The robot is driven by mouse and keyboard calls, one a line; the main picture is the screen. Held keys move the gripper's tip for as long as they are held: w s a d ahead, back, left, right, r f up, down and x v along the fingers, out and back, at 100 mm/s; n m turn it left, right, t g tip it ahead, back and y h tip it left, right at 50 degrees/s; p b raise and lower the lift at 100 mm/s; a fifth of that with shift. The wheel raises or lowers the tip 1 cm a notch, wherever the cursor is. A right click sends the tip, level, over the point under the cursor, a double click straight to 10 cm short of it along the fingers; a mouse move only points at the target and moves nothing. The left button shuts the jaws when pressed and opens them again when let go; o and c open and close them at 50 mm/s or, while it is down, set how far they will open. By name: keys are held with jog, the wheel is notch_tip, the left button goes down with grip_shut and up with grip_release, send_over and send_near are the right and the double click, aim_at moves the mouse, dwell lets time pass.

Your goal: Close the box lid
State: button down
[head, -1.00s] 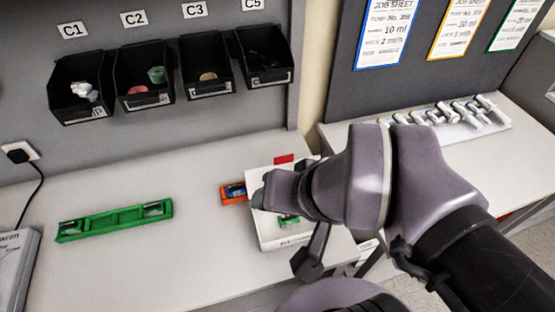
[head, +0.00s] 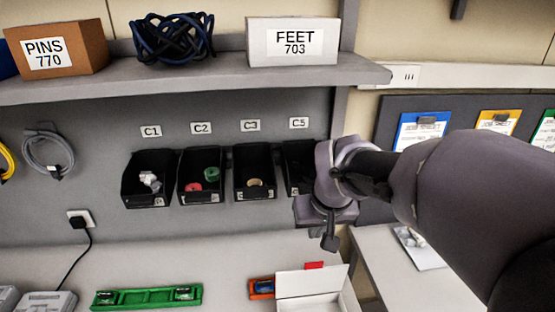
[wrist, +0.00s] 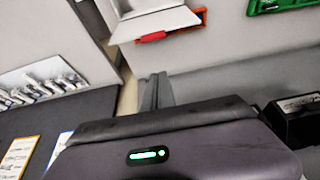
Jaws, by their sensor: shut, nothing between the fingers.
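The white box (head: 335,304) stands on the bench at the bottom of the head view, cut off by the frame edge. Its lid (head: 308,284) stands raised at the back, with a red tab (head: 313,265) at its top edge. In the wrist view the lid (wrist: 155,24) and red tab (wrist: 152,37) show at the top; the box interior is not clear there. My gripper (head: 330,243) is above the box and apart from it, in front of the C5 bin. Its fingers are shut and empty, and show in the wrist view (wrist: 156,92).
An orange tray (head: 262,288) lies left of the box, and a green tray (head: 147,298) farther left. Black bins (head: 255,172) hang on the wall close to my gripper. A shelf (head: 200,80) runs above them. The bench between the trays is clear.

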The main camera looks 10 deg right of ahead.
notch_tip(320, 180, down, 6)
jog(key=s+b, duration=0.1)
jog(key=b, duration=0.1)
jog(key=shift+s+b, duration=0.2)
jog(key=shift+b, duration=0.1)
jog(key=shift+f, duration=0.1)
